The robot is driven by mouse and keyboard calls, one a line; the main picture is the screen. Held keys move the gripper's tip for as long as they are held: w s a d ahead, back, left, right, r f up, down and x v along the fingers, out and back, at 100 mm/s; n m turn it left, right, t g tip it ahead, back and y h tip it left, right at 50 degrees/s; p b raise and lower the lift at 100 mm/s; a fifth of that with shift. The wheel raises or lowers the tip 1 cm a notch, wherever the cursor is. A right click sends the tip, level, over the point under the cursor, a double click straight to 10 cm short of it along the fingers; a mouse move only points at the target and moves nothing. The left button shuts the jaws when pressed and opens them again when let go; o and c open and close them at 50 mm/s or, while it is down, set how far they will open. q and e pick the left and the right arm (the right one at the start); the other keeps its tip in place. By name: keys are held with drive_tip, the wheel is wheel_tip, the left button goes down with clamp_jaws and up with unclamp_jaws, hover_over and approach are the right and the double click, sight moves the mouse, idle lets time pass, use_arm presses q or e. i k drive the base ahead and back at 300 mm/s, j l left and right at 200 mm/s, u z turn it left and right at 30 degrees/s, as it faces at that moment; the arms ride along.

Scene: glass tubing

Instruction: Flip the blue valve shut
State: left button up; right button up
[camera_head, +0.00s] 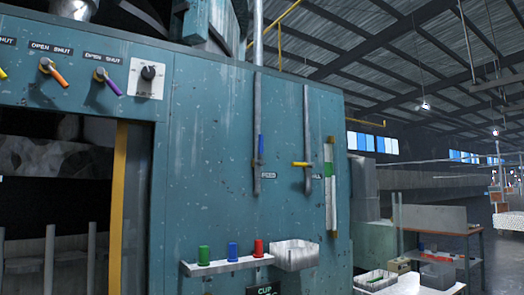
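The blue valve handle (260,145) is on a grey vertical pipe on the teal machine front, right of centre. The handle stands upright, in line with its pipe. A partly legible label (267,176) sits beside the pipe, below the handle. Neither of my grippers shows in the head view.
A yellow handle (301,164) lies crosswise on the pipe to the right. Orange (60,77) and purple (112,86) levers are at upper left. Below, a shelf (226,265) holds green, blue and red cups beside a white bin (296,256). A table (447,232) stands at right.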

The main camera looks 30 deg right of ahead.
sight(261, 162)
drive_tip(key=i+l+z, duration=0.15)
drive_tip(key=l, duration=0.4)
drive_tip(key=i+l+z, duration=0.15)
drive_tip(key=i+l, duration=0.25)
drive_tip(key=l, duration=0.15)
drive_tip(key=i+l+z, duration=0.15)
drive_tip(key=i+l, duration=0.2)
drive_tip(key=l, duration=0.15)
drive_tip(key=i+l+z, duration=0.15)
drive_tip(key=i+l, duration=0.2)
drive_tip(key=l, duration=0.1)
